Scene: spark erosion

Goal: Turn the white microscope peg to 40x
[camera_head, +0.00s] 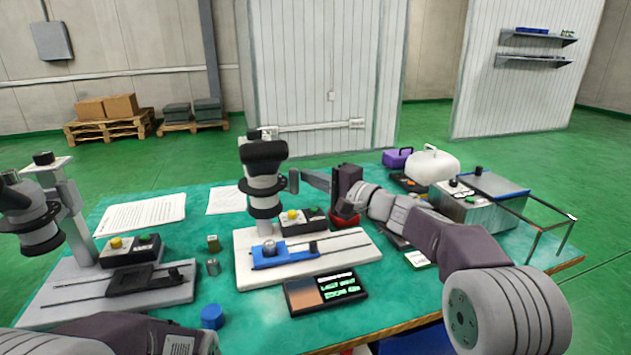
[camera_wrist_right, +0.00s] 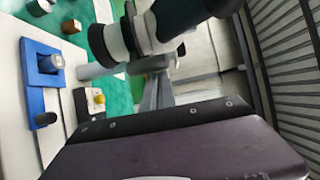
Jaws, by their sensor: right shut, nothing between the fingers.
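The white microscope (camera_head: 264,180) stands upright mid-table on its white base, with a black head and a blue stage (camera_head: 272,256). A small dark grey peg (camera_head: 293,181) shows at its right side. My right gripper (camera_head: 316,180) is shut and empty, just right of the peg at about its height; I cannot tell if they touch. In the right wrist view, the black and white microscope tube (camera_wrist_right: 135,35) and the blue stage (camera_wrist_right: 42,70) show, with my dark gripper body below. The peg's magnification setting cannot be read. My left gripper is out of view.
A grey microscope (camera_head: 42,215) stands at the left. A blue cap (camera_head: 212,316) is near the front edge. A metal box (camera_head: 476,205) and a white case (camera_head: 432,166) stand at the right.

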